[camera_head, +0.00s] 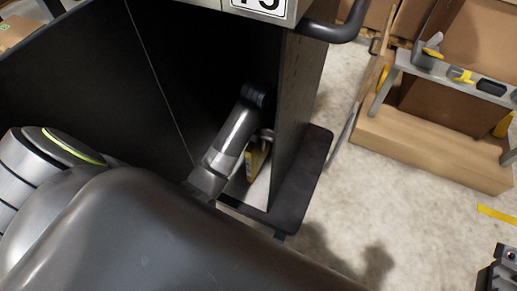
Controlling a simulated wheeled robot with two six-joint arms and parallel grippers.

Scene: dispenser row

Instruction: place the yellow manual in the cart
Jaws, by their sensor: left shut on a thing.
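The yellow manual (255,160) shows as a small yellow patch low inside the dark cart (300,85), near its right wall. My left arm reaches down into the cart. My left gripper (264,138) is shut on the manual, and its fingers are mostly hidden behind my own arm and in shadow. Most of the manual is hidden too. I cannot tell whether it touches the cart's floor. A dark part at the lower right edge seems to be my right gripper (500,272), cut off by the frame, so its jaws cannot be judged.
The cart has a tall dark panel at the left, a dark handle (338,30) and a number label (262,5) at the top. A wooden crate (430,145) and a grey rack (455,75) with tools stand at the upper right. The concrete floor between them is clear.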

